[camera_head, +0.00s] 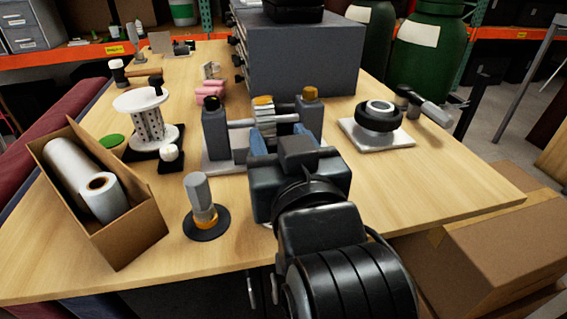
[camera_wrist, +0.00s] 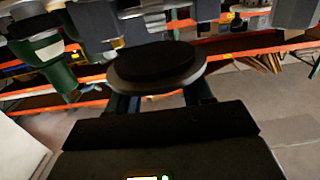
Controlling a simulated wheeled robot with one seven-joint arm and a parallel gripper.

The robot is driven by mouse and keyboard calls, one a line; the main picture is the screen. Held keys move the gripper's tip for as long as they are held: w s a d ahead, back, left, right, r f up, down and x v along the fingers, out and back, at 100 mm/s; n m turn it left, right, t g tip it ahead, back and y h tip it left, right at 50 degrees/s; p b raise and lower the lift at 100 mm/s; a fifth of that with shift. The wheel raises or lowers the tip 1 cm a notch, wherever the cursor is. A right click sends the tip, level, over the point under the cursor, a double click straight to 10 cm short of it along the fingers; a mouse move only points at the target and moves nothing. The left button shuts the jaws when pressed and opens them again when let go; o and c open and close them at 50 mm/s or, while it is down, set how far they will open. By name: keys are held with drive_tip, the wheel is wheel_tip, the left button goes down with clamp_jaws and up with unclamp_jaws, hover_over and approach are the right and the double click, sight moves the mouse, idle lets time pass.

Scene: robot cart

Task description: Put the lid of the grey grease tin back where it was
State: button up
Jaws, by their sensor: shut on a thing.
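My gripper (camera_head: 281,137) is over the front middle of the bench, in front of a fixture with two grey posts. In the wrist view, the gripper (camera_wrist: 160,88) is shut on a round, flat dark disc with a greyer rim, which looks like the grease tin's lid (camera_wrist: 155,69). The fingers reach up to the disc from below in that picture, and their tips are partly hidden by it. In the head view my gripper's body hides the lid. I cannot clearly make out the grey grease tin itself; it may be hidden behind my gripper.
The post fixture (camera_head: 216,133) stands close beyond my gripper. A grey cylinder on a dark disc (camera_head: 200,205) and a cardboard box of rolls (camera_head: 134,232) are left. A black ring on a white plate (camera_head: 384,139) is right. A grey cabinet (camera_head: 305,62) stands behind. The front right bench is clear.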

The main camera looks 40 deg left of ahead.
drive_tip(key=shift+f, duration=2)
drive_tip(key=shift+f, duration=0.1)
drive_tip(key=shift+f+b, duration=0.3)
drive_tip(key=shift+f, duration=0.05)
drive_tip(key=shift+f, duration=0.2)
drive_tip(key=o, duration=1)
drive_tip(key=shift+r, duration=0.1)
